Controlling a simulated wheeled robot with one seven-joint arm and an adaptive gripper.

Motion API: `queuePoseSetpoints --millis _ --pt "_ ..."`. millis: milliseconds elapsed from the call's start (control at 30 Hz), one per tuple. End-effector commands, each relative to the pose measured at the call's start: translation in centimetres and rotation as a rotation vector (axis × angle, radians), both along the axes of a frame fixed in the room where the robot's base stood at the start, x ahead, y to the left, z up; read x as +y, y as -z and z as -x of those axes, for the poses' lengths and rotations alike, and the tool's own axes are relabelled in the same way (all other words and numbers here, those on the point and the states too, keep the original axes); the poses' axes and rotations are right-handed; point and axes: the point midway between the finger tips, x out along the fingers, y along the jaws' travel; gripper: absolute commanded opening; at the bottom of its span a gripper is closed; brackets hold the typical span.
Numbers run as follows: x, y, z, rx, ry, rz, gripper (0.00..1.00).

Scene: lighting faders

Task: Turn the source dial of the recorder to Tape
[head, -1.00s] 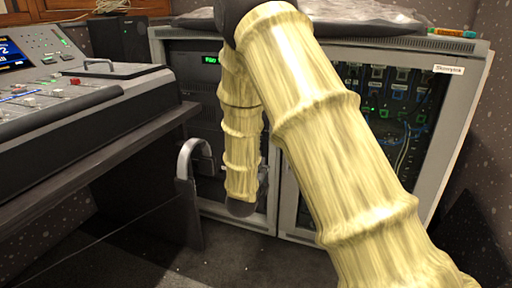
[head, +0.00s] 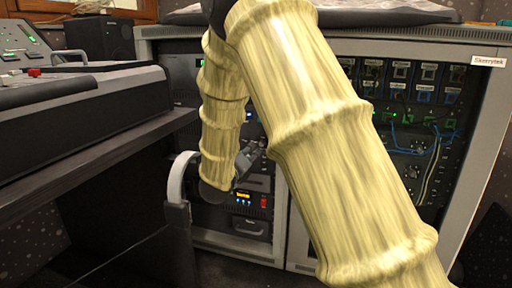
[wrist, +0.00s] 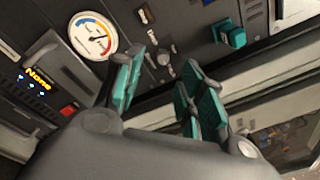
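The recorder seems to be the dark rack unit with a lit display (wrist: 38,80) reading "None" in the wrist view; the display also shows in the head view (head: 243,196). No label lets me tell which control is its source dial. A small grey knob (wrist: 166,70) on the dark panel lies between my fingertips in the picture, with no contact visible. A round white gauge-like face (wrist: 93,36) with coloured marks and a pointer is left of the fingers. My gripper (wrist: 164,72) is open and empty, its teal pads apart; in the head view it (head: 249,158) faces the rack, partly behind my arm.
A red switch (wrist: 68,110) sits beside the display. A teal knob (wrist: 235,38) is right of the fingers. The rack cabinet (head: 300,225) has a cabled right bay. A mixing desk (head: 80,100) and a curved white handle-like part (head: 178,178) stand left of my arm.

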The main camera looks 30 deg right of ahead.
Motion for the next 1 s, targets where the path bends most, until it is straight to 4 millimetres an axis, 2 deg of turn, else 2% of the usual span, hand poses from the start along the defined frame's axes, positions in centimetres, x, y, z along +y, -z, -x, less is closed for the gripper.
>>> queuePoseSetpoints --millis 300,500,700,1000 --pt "-4.5 0.4 -1.2 -0.001 0.022 0.0 0.4" --pt "-6.5 0.3 -2.6 -0.002 0.021 0.001 0.4" --pt "-7.4 0.1 -3.3 0.001 0.02 0.001 0.4" --pt "-7.3 0.0 -3.6 0.001 0.017 0.001 0.4"
